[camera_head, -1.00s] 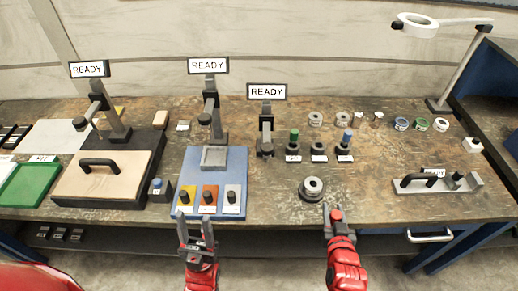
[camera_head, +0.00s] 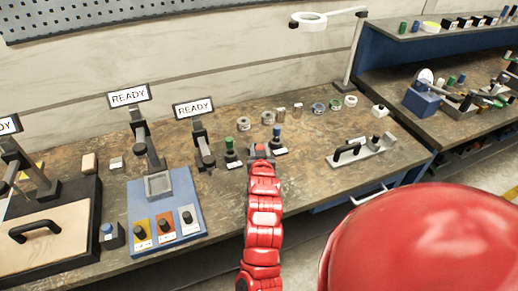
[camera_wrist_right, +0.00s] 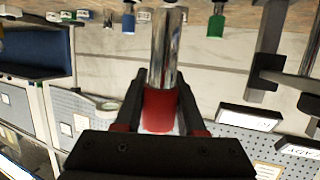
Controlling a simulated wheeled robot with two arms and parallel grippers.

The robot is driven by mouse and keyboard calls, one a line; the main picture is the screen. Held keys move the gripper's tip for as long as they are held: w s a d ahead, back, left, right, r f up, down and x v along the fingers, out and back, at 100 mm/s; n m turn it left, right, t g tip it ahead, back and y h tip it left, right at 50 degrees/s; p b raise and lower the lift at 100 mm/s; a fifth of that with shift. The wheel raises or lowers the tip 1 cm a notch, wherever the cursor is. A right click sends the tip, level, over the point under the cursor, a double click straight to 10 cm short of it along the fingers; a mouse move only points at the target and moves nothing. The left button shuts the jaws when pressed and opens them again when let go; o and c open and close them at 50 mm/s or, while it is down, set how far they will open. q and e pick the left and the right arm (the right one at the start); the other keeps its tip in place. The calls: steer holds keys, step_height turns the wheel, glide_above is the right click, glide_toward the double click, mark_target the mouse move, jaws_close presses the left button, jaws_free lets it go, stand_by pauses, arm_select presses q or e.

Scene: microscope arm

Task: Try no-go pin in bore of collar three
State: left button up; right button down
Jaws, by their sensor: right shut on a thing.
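My right gripper (camera_head: 260,154) reaches over the table near the handled pins, and its jaws are shut on a pin with a red handle. In the right wrist view, its dark fingers (camera_wrist_right: 162,108) clasp the red handle (camera_wrist_right: 159,112), and the shiny steel pin shaft (camera_wrist_right: 167,50) runs out beyond them. A green-handled pin (camera_head: 229,144) and a blue-handled pin (camera_head: 277,133) stand on either side of the gripper in the head view. Grey collars (camera_head: 243,123) (camera_head: 267,117) stand behind. The dark round fixture is hidden, apparently behind my right arm. My left gripper is out of view.
A blue board (camera_head: 190,206) with coloured plates lies to the left, beside READY sign stands (camera_head: 194,108). A grey fixture with a black handle (camera_head: 347,152) is to the right. Blue and green rings (camera_head: 318,107) (camera_head: 335,104) and a lamp (camera_head: 309,19) are behind it.

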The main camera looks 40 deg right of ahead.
steer(key=shift+f+b, duration=2.2)
steer(key=shift+f, duration=0.7)
steer(key=shift+s+r+b, duration=0.1)
steer(key=shift+b, duration=0.45)
steer(key=shift+f+b, duration=1.4)
steer(key=shift+f, duration=0.65)
steer(key=shift+r, duration=0.1)
stand_by(1.1)
steer(key=shift+r+p, duration=0.7)
steer(key=shift+r, duration=1.3)
